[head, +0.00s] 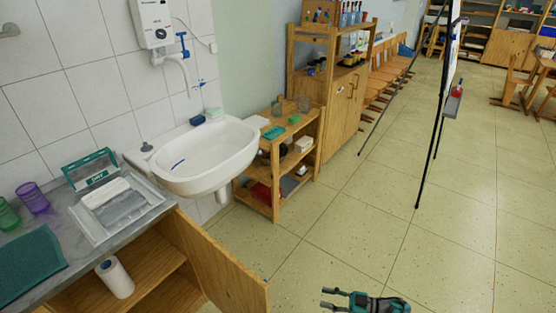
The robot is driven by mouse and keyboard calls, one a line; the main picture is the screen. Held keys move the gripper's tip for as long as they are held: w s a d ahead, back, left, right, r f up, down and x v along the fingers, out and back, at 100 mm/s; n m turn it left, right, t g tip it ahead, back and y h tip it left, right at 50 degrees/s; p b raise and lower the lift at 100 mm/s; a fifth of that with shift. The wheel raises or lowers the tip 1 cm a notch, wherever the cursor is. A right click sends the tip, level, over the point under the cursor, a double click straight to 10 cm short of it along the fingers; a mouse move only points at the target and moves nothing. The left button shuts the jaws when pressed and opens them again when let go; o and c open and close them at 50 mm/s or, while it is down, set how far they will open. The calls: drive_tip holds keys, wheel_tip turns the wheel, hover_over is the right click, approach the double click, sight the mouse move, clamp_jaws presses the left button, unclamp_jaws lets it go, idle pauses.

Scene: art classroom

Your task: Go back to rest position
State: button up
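My gripper (330,299) shows at the bottom edge of the head view, right of centre. Its two dark fingers point left with a gap between them, and nothing is seen between them. It is over the open floor, apart from the furniture. The rest of my arm is mostly cut off by the lower edge.
An open wooden cabinet door (215,265) juts out at the lower left, below the grey counter (185,201). A white sink (215,160) and a low wooden shelf (285,190) line the wall. A black easel (433,125) stands right. Tiled floor (390,235) is clear between.

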drive_tip(key=s+a+f+m+t+h, duration=0.2)
drive_tip(key=s+a+f+t, duration=0.25)
drive_tip(key=s+t, duration=0.25)
drive_tip(key=s+r+m+t+h, duration=0.5)
drive_tip(key=s+t+h, duration=0.1)
drive_tip(key=s, duration=0.6)
drive_tip(key=s+d+r+m+g+h, duration=0.1)
drive_tip(key=s+d+r+m+h, duration=0.1)
drive_tip(key=s+r, duration=0.6)
drive_tip(key=s+d+r+m+h, duration=0.2)
drive_tip(key=s+r+m+h, duration=0.2)
drive_tip(key=s+r, duration=0.4)
drive_tip(key=s+d+r+m+g+h, duration=0.1)
drive_tip(key=s+d+r+m+h, duration=0.1)
drive_tip(key=s+r, duration=0.7)
drive_tip(key=shift+m+g+h, duration=0.3)
drive_tip(key=shift+m+h, duration=0.2)
drive_tip(key=shift+h, duration=0.3)
